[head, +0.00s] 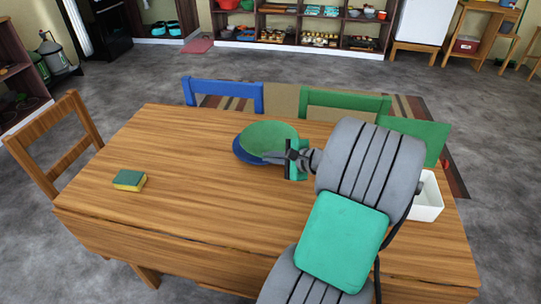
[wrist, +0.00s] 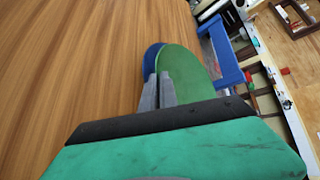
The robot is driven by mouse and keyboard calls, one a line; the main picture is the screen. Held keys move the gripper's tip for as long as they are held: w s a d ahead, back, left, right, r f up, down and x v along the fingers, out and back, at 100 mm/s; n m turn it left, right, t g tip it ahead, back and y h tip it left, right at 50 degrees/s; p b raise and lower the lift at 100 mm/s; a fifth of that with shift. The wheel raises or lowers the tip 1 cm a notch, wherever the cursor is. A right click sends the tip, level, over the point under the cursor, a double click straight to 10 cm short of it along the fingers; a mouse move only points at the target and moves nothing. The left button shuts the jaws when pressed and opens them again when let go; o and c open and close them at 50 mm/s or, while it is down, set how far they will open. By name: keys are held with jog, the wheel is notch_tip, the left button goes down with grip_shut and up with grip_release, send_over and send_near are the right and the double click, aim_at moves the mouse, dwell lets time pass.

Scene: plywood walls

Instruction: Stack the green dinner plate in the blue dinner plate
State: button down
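The green dinner plate (head: 268,137) is over the blue dinner plate (head: 243,153) near the middle of the wooden table. The green plate looks tilted, and the blue plate shows as a rim at its left and below. My gripper (head: 270,157) is at the green plate's near edge. In the wrist view, my gripper's fingers (wrist: 158,82) are close together with the green plate's rim (wrist: 183,66) between them. The blue plate (wrist: 152,56) shows just beyond. I cannot tell whether the plates touch.
A green and yellow sponge (head: 129,180) lies at the left of the table (head: 190,215). A white container (head: 428,198) stands at the right, partly hidden by my arm. Blue (head: 222,93) and green (head: 345,104) chairs line the far side. The table's left half is mostly clear.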

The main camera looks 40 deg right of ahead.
jog(key=c, duration=1.6)
grip_release()
jog(key=shift+c, duration=0.2)
